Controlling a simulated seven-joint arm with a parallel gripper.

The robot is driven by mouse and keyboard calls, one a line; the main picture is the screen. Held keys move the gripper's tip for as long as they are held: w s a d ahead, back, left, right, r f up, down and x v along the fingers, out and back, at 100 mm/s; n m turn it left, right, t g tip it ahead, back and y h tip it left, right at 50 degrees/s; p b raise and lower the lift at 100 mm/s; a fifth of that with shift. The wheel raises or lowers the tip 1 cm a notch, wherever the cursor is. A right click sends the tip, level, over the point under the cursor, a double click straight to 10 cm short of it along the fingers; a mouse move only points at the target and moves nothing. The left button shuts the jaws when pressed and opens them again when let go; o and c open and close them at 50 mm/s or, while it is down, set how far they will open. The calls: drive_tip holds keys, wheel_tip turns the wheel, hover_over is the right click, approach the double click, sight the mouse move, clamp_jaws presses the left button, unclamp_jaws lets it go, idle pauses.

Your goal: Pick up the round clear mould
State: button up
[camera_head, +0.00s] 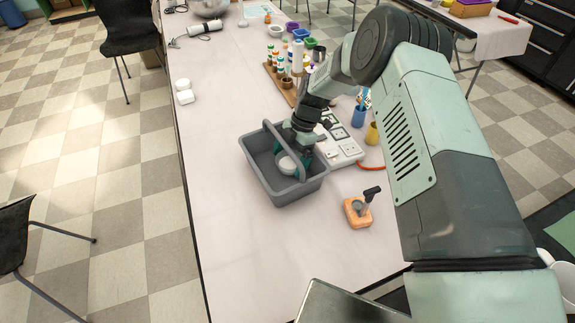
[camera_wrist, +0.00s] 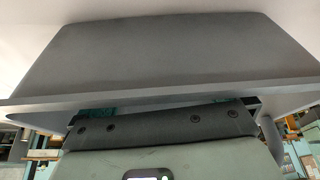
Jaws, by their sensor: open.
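A small round pale piece (camera_head: 287,166), which looks like the round clear mould, shows in the head view inside the grey caddy (camera_head: 282,195). My gripper (camera_head: 294,158) reaches down into the caddy with its teal fingers spread at the round piece, beside the caddy's arched handle. The handle crosses in front and hides part of the fingers, so I cannot tell whether they touch the piece. In the wrist view the grey caddy (camera_wrist: 165,55) fills most of the picture, and its edge hides the fingertips. The mould does not show there.
A white tray with dark squares (camera_head: 341,146) lies right of the caddy. An orange block with a dark-handled tool (camera_head: 357,212) is in front. Blue (camera_head: 359,116) and yellow (camera_head: 373,133) cups and a bottle rack (camera_head: 285,85) stand behind. The table's left front is clear.

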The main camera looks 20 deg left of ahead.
drive_tip(key=shift+c, duration=0.5)
drive_tip(key=c, duration=0.7)
drive_tip(key=shift+r, duration=0.15)
wheel_tip(320, 180, up, 8)
wheel_tip(320, 180, up, 15)
drive_tip(key=n+h, duration=0.1)
drive_tip(key=n, duration=0.2)
hover_over(282, 140)
drive_tip(key=shift+f, duration=4.55)
